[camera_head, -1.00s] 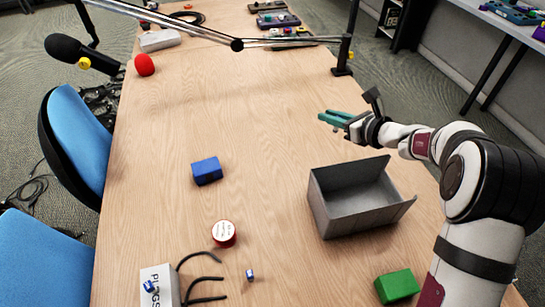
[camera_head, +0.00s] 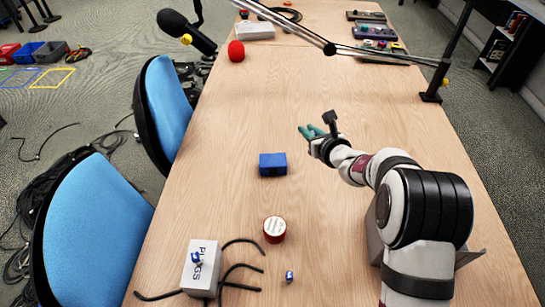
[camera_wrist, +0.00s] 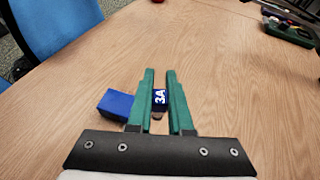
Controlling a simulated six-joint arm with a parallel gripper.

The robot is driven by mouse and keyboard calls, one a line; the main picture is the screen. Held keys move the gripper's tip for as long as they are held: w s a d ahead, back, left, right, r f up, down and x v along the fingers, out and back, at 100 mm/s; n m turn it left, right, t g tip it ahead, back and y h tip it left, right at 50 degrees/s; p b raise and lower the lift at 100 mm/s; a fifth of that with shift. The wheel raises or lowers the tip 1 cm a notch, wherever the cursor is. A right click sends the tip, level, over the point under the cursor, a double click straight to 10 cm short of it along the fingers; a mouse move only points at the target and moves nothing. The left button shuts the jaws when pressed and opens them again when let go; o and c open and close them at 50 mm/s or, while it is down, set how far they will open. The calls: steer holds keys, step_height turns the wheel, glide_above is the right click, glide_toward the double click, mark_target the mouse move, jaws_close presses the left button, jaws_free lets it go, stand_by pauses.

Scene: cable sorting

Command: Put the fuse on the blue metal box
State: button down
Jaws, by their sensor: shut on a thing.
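The blue metal box (camera_head: 272,165) sits on the wooden table, left of and nearer to the camera than my gripper (camera_head: 312,132) in the head view. In the wrist view the blue box (camera_wrist: 116,105) shows just left of my gripper's green fingers (camera_wrist: 160,98). The fingers are shut on a small dark blue fuse (camera_wrist: 159,98) marked "3A", held between them above the table. The fuse is too small to make out in the head view.
A red tape roll (camera_head: 275,229), a white plugs box (camera_head: 201,268) with black cables and a small blue piece (camera_head: 289,276) lie at the near end. A grey open box (camera_head: 465,257) is mostly hidden behind my arm.

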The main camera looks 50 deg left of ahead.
glide_above(270, 154)
steer(key=f, duration=0.6)
steer(key=shift+w+d+f, duration=0.15)
steer(key=shift+d+f, duration=0.1)
step_height(270, 154, down, 4)
steer(key=shift+a+f, duration=0.1)
steer(key=shift+a, duration=0.05)
steer(key=shift+f, duration=0.1)
steer(key=c, duration=0.8)
jaws_free()
steer(key=shift+c, duration=0.2)
